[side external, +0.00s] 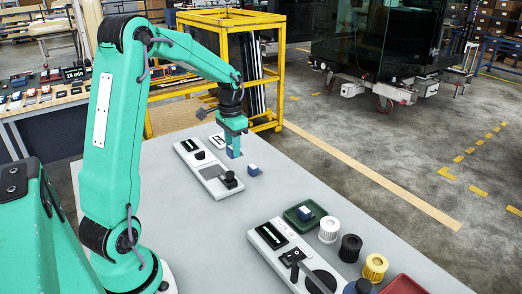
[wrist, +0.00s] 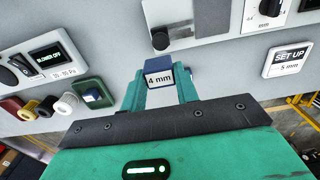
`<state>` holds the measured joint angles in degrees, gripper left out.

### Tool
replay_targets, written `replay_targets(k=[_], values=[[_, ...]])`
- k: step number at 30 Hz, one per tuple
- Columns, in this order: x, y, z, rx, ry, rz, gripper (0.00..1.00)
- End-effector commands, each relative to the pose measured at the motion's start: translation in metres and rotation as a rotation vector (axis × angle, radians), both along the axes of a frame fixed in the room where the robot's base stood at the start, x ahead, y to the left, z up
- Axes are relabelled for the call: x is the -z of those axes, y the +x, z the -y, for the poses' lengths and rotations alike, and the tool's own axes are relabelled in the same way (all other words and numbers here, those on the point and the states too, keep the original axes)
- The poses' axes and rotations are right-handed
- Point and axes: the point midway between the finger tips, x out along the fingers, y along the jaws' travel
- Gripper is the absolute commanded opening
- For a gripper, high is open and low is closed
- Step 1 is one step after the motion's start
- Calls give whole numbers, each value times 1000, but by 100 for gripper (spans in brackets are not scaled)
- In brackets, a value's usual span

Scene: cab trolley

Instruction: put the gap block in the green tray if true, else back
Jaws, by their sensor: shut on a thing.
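My gripper (side external: 233,146) is shut on a blue block with a white face (wrist: 158,77); the wrist view shows "4 mm" on that face. The held block (side external: 234,154) is low over the grey table, beside the gauge unit; I cannot tell whether it touches the table. A second blue-and-white block (side external: 253,169) sits on the table to the right of my gripper. The green tray (side external: 291,215) is further forward and holds a blue-and-white block (side external: 305,212). The green tray also shows at left in the wrist view (wrist: 97,82). A card (wrist: 288,60) reads "SET UP 5 mm".
The gauge unit (side external: 207,170) has a dark knob and a small display. A control box (side external: 281,251) reads "BLOWER OFF" in the wrist view. White (side external: 328,230), black (side external: 350,248) and yellow (side external: 375,267) round pieces and a red tray (side external: 405,285) stand near the green tray.

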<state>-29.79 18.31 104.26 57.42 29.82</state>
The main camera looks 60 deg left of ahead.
Motion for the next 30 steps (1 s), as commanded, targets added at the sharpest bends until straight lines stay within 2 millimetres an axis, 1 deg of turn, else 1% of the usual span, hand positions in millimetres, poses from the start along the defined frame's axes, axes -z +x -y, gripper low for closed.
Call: replay_targets(k=[5,18,24,30], values=[[1,21,-13,0,0,0,2],[11,87,-53,0,0,0,2],[17,108,-66,0,0,0,2],[20,117,-71,0,0,0,2]])
